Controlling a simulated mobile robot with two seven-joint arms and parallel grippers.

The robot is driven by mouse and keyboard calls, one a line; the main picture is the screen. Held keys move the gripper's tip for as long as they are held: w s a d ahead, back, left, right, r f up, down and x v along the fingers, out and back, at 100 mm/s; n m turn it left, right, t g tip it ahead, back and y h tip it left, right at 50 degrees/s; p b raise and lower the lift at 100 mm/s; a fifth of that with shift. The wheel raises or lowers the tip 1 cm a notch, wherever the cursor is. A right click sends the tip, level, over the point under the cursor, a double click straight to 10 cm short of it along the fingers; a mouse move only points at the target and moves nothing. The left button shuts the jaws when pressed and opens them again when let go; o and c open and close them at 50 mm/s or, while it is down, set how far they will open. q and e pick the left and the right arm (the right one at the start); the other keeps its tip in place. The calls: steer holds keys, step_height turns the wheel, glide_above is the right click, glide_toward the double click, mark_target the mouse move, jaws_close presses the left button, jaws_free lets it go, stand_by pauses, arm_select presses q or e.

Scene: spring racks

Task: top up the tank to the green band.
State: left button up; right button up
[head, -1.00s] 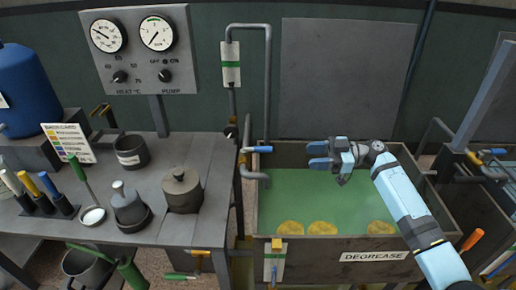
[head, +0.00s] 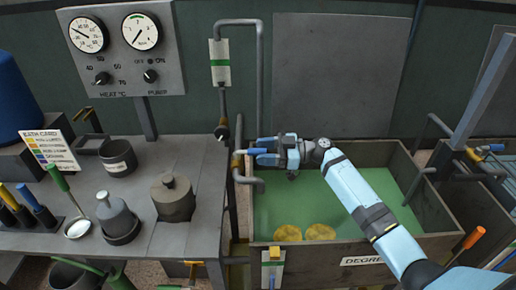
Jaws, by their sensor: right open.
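The tank (head: 300,252), labelled DEGREASE, holds green liquid (head: 350,190) with yellow patches floating at the front. A pipe (head: 262,90) comes down at its left back corner to a valve with a blue lever (head: 255,151). A white plate with a green band (head: 219,62) is on the upper pipe. Another pale plate (head: 264,272) with a yellow piece at its top is on the tank's front. My right gripper (head: 266,152) is open at the blue lever, its fingers around or just beside the lever's end. Contact cannot be told. My left gripper is out of view.
A grey bench (head: 185,240) at left carries lidded pots (head: 174,198), coloured-handled tools and a bath card (head: 48,147). A panel with two dials (head: 122,50) stands behind it. An orange-handled item (head: 474,238) sits at the tank's right.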

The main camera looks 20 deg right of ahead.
steer(key=shift+x, duration=0.95)
steer(key=shift+c, duration=0.3)
jaws_close()
